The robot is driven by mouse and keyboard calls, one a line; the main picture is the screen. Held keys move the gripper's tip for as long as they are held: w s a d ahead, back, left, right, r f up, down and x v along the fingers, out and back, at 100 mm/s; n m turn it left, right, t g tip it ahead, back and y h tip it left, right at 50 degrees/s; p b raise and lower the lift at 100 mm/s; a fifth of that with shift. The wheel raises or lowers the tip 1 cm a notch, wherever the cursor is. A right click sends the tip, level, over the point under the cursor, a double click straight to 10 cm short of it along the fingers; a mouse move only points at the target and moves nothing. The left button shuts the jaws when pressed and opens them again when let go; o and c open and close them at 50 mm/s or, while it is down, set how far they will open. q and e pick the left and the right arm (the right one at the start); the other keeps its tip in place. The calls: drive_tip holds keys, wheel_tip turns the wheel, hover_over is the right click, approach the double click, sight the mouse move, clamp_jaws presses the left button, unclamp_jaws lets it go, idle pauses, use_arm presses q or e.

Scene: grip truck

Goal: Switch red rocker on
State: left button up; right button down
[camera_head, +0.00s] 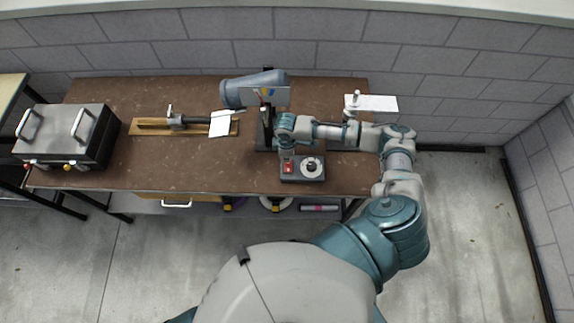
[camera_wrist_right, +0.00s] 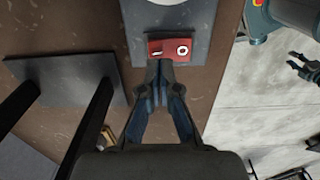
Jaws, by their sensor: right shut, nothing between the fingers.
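The red rocker (camera_head: 288,168) is on the left of a dark control box with a round dial (camera_head: 312,167), at the table's front edge. In the right wrist view the red rocker (camera_wrist_right: 177,49) shows a white dash on its left and a white ring on its right. My right gripper (camera_head: 286,157) points down over it, shut and empty. In the right wrist view its fingertips (camera_wrist_right: 160,65) overlap the rocker's lower edge, near the dash side; I cannot tell whether they touch. A dark gripper-like shape (camera_wrist_right: 304,68), probably my left gripper, shows at that view's right edge.
A dark stand with a blue-grey cylinder (camera_head: 254,89) rises just behind the control box. A clamp on a wooden board (camera_head: 150,128) and a metal two-handled appliance (camera_head: 68,138) are to the left. The brown table (camera_head: 200,168) is clear left of the box.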

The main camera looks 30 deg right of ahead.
drive_tip(key=shift+f, duration=0.15)
drive_tip(key=shift+d+f, duration=0.3)
drive_tip(key=shift+d, duration=0.2)
drive_tip(key=shift+d+f, duration=0.15)
drive_tip(key=shift+f, duration=0.1)
drive_tip(key=shift+a, duration=0.3)
drive_tip(key=shift+a+f+b, duration=0.2)
drive_tip(key=shift+a+b, duration=0.05)
drive_tip(key=shift+b, duration=0.05)
drive_tip(key=shift+d+f, duration=0.3)
drive_tip(key=shift+d, duration=0.05)
drive_tip(key=shift+d+r, duration=0.1)
drive_tip(key=shift+r, duration=0.1)
drive_tip(key=shift+r+p, duration=0.3)
drive_tip(key=shift+p, duration=0.25)
drive_tip(key=shift+a+r+p, duration=0.15)
drive_tip(key=shift+r+p, duration=0.4)
drive_tip(key=shift+p, duration=0.05)
drive_tip(key=shift+a+r+p, duration=0.15)
drive_tip(key=shift+r+p, duration=0.35)
drive_tip(key=shift+p, duration=0.05)
drive_tip(key=shift+r+p, duration=0.9)
drive_tip(key=shift+p, duration=0.2)
drive_tip(key=shift+d+r+p, duration=0.2)
drive_tip(key=shift+r+p, duration=0.5)
drive_tip(key=shift+r, duration=0.4)
use_arm(q)
wheel_tip(320, 180, up, 6)
drive_tip(key=shift+r, duration=0.2)
